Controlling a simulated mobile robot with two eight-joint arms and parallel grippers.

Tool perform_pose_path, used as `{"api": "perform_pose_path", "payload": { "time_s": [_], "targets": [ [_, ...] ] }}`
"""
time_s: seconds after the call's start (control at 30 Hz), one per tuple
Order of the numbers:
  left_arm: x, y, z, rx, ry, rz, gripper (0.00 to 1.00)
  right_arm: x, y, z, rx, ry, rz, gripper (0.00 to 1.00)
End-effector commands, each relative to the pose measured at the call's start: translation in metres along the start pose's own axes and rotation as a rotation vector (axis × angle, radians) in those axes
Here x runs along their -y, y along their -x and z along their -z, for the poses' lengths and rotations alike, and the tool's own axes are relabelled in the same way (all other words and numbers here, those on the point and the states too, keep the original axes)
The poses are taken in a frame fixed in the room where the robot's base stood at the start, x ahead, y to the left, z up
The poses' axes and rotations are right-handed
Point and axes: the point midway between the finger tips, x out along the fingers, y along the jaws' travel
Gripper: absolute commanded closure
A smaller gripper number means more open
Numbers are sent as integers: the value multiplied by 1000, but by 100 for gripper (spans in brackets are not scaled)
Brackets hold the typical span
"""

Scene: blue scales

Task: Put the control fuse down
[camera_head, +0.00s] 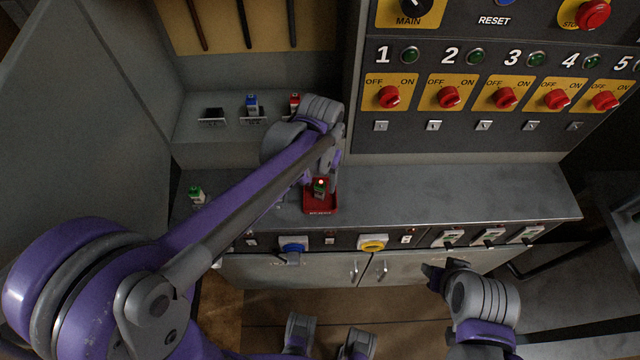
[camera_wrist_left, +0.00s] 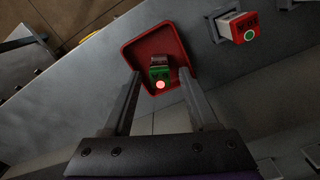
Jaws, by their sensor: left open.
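A green fuse (camera_head: 320,188) with a glowing red light sits in the red tray (camera_head: 309,206) on the grey counter. In the left wrist view the same fuse (camera_wrist_left: 159,73) stands inside the red tray (camera_wrist_left: 140,48). My left gripper (camera_head: 321,181) is over the tray. In the left wrist view its fingers (camera_wrist_left: 159,80) are open, one on each side of the fuse, with gaps visible. The arm and hand hide part of the area behind the tray. My right gripper (camera_head: 433,277) hangs in front of the cabinet, away from the tray, and its jaw opening is unclear.
A blue fuse (camera_head: 252,103) and a red fuse (camera_head: 294,101) stand on the back shelf. Another green fuse (camera_head: 196,194) is at the counter's left. The switch panel (camera_head: 455,130) rises behind. The counter right of the tray (camera_head: 440,190) is clear.

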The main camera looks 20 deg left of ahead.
Motion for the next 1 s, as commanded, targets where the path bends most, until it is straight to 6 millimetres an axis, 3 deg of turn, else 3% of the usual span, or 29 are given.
{"api": "perform_pose_path", "payload": {
  "time_s": [0.3,0.5,0.67,0.77,1.0],
  "targets": [
    [0,69,0,0,-1,0,40,0,7,6,-4,0,0,55],
    [0,91,0,0,0,0,40,0,9,7,-5,0,0,55],
    [0,96,-2,-3,1,0,40,0,9,7,-5,0,0,55],
    [6,94,-13,-31,10,-1,40,0,9,7,-5,0,0,55],
    [31,70,-83,-222,59,1,40,0,9,7,-5,0,0,55]
  ]
}}
